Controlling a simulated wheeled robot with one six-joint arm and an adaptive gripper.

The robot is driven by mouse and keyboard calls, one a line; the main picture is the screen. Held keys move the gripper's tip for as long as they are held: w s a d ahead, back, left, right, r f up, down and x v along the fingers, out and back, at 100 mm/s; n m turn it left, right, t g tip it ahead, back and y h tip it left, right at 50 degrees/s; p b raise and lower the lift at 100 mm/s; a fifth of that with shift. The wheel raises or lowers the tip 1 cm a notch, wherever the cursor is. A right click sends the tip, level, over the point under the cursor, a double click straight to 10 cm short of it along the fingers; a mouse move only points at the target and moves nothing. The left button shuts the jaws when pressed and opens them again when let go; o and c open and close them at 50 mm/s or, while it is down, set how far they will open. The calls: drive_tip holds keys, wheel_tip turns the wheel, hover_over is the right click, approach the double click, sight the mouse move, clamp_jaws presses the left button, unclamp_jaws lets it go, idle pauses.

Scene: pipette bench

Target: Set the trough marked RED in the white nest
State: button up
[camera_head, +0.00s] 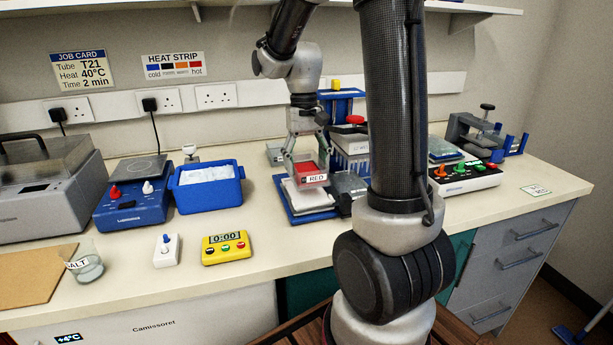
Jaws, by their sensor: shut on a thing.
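The trough marked RED (314,179) has red contents and a white label on its front. My gripper (306,166) is shut on it, with fingers at its sides. The trough is over a white nest (304,202) on a blue base (312,217). I cannot tell whether the trough touches the nest or hangs just above it. Part of the nest is hidden under the trough.
A grey block (348,185) stands right of the nest, partly behind my arm. A blue ice tub (208,188) stands to the left, and a yellow timer (225,248) lies in front of it. A rack (350,150) stands behind. The bench front is clear near the nest.

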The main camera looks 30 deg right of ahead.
drive_tip(key=shift+f, duration=2)
drive_tip(key=shift+f, duration=0.1)
drive_tip(key=o, duration=0.9)
drive_tip(key=shift+f, duration=0.1)
drive_tip(key=r, duration=0.4)
drive_tip(key=w+r, duration=0.1)
drive_tip(key=r, duration=0.7)
drive_tip(key=shift+w+d+r, duration=0.2)
drive_tip(key=shift+w+d, duration=0.05)
drive_tip(key=shift+w, duration=0.1)
drive_tip(key=shift+s+a, duration=0.1)
